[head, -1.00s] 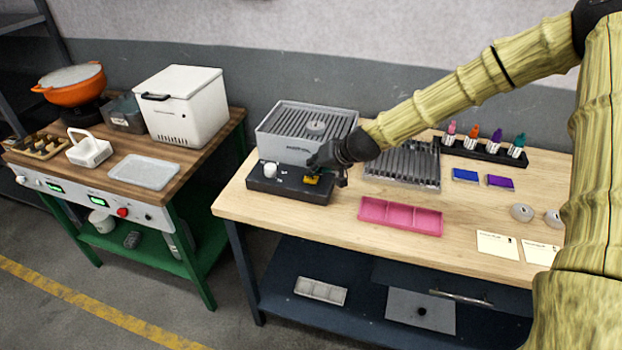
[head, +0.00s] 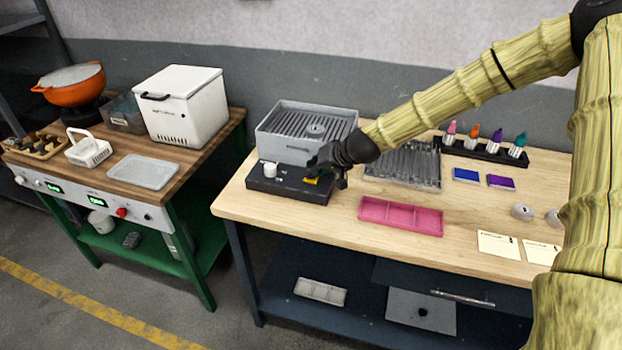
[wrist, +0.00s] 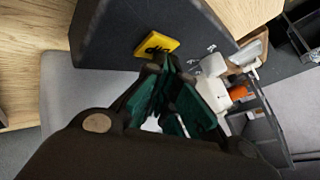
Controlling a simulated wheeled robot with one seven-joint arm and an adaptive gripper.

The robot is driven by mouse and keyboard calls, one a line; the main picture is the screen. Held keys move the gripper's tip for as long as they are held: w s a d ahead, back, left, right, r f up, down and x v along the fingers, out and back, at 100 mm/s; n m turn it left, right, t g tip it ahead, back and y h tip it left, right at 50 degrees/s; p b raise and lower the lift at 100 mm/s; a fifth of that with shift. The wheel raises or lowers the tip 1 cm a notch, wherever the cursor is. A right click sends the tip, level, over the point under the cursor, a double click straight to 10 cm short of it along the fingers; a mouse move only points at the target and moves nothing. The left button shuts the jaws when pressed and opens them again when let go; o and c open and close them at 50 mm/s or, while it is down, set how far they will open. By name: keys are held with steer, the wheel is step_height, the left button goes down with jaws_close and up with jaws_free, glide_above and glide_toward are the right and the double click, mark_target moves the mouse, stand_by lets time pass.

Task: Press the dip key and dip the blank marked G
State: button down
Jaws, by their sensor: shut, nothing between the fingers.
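The yellow dip key (wrist: 157,46) shows its lettering in the wrist view, on top of a dark control box (wrist: 120,25). In the head view the key (head: 311,181) sits near the right end of the box (head: 285,188), partly hidden by my gripper (head: 319,168). My gripper is shut and empty. Its green fingertips (wrist: 166,66) are close beside the key in the wrist view; I cannot tell whether they touch it. Two grey discs (head: 522,210) lie at the right of the bench. No mark G is readable on anything.
A grey ribbed-top unit (head: 300,125) stands behind the control box, which also carries a white knob (head: 269,169). A pink tray (head: 401,216), a ribbed grey rack (head: 402,167) and a row of coloured bottles (head: 485,145) are to the right. Bare wood lies in front.

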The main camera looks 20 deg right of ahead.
steer(key=shift+r, duration=0.15)
steer(key=shift+r+p, duration=0.6)
steer(key=shift+r, duration=0.2)
step_height(320, 180, up, 5)
steer(key=p, duration=0.3)
stand_by(0.5)
stand_by(0.7)
